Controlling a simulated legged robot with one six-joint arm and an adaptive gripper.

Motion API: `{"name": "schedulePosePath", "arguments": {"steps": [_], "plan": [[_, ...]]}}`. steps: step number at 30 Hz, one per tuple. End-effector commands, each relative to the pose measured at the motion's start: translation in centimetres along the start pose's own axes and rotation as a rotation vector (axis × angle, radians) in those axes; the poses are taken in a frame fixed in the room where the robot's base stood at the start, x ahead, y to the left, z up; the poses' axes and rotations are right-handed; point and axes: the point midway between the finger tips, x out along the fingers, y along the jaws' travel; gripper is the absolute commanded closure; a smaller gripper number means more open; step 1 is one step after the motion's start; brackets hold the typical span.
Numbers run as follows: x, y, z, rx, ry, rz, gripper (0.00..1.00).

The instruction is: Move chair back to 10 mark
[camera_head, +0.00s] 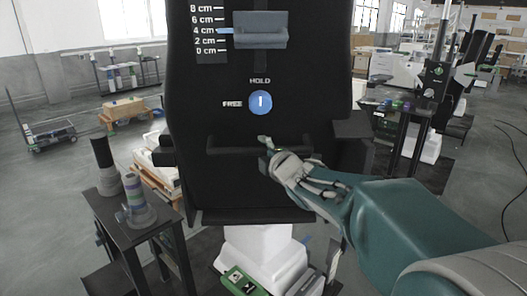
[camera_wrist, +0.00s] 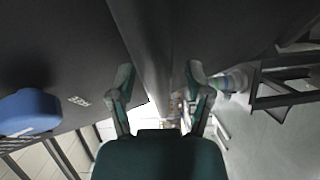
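A black chair back (camera_head: 190,120) stands upright in front of me, its top cut off by the frame. Its white scale (camera_head: 207,30) shows marks from 0 to 8 cm, and a light-blue pointer (camera_head: 225,31) on a blue-grey block (camera_head: 262,30) sits at about 4 cm. The blue knob (camera_head: 260,102) has its white mark pointing up to HOLD; it also shows in the wrist view (camera_wrist: 30,108). A dark handle bar (camera_head: 235,151) crosses the panel lower down. My gripper (camera_head: 268,147) is at the bar's right part. In the wrist view its fingers (camera_wrist: 160,78) are apart, with the bar (camera_wrist: 150,45) between them; contact is unclear.
A dark side table (camera_head: 110,215) with cylindrical items stands at the left. White blocks and a green-edged device (camera_head: 240,280) sit below the panel. A dark stand (camera_head: 400,130) is behind at the right. Open grey floor lies at the far left and far right.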

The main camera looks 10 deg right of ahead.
Motion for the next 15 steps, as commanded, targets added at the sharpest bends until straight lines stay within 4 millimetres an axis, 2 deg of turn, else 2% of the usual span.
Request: {"name": "schedulePosePath", "arguments": {"steps": [8, 15], "plan": [[-0.7, 0.2, 0.0, -0.001, 0.0, 0.003, 0.35], [-4.6, 0.2, 0.0, -0.002, -0.002, 0.005, 0.35]]}}
